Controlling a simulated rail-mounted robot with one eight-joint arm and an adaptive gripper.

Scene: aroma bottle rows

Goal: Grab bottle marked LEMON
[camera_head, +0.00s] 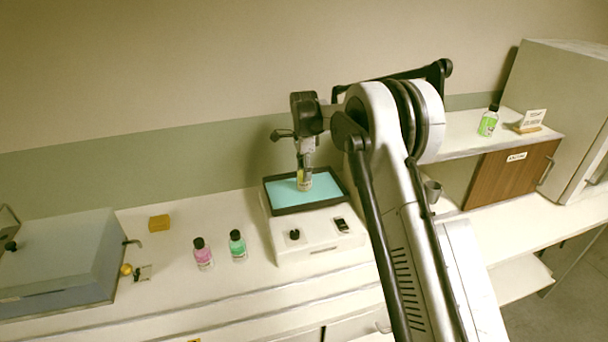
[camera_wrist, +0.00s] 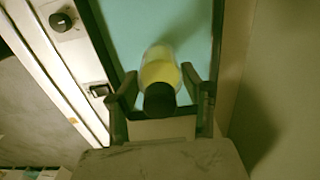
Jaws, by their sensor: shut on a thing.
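A bottle with a yellow label and black cap (camera_wrist: 159,76) is between the fingers of my gripper (camera_wrist: 160,92) in the wrist view. My gripper is shut on it. In the head view the yellow bottle (camera_head: 304,183) shows below my gripper (camera_head: 305,170), over the teal top of a white device (camera_head: 290,198). I cannot tell whether its base touches the teal surface. The lettering on its label is not readable.
A pink bottle (camera_head: 203,254) and a green bottle (camera_head: 238,245) stand on the counter left of the device. A yellow block (camera_head: 159,222) lies behind them. A lime-green bottle (camera_head: 488,121) and a small sign (camera_head: 531,120) stand on the right shelf. A grey box (camera_head: 62,262) is at left.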

